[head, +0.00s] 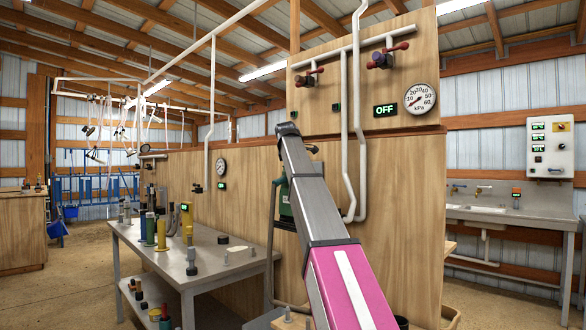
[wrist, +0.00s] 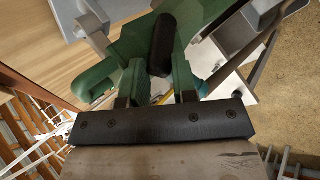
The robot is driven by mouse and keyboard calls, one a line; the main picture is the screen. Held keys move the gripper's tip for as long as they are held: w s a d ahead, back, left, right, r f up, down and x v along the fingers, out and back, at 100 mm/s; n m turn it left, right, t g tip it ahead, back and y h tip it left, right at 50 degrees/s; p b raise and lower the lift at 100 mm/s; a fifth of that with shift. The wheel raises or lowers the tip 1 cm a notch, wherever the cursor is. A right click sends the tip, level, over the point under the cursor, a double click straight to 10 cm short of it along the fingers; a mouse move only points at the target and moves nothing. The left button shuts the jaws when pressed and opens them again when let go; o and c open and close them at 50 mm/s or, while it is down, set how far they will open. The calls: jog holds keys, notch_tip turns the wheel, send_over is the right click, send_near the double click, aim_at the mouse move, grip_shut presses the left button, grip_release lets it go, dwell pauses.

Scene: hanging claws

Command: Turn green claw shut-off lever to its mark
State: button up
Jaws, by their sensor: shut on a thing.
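The green claw body (wrist: 205,22) fills the upper middle of the wrist view. A part of it shows in the head view (head: 285,200), beside my arm and mostly hidden by it. A black rounded lever handle (wrist: 162,42) stands out from the green body. My gripper (wrist: 157,72) is shut on this lever handle, with one green-tipped finger on each side of it. The head view hides my gripper behind my arm. I cannot make out the lever's mark in either view.
A wooden panel with white pipes (head: 345,130), red-handled valves and a gauge (head: 420,98) rises behind my arm; a display reads OFF. A metal table (head: 205,262) with several bottles stands at left. A sink counter (head: 510,213) is at right. Open floor lies far left.

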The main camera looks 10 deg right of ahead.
jog(key=o, duration=0.9)
jog(key=shift+f, duration=0.1)
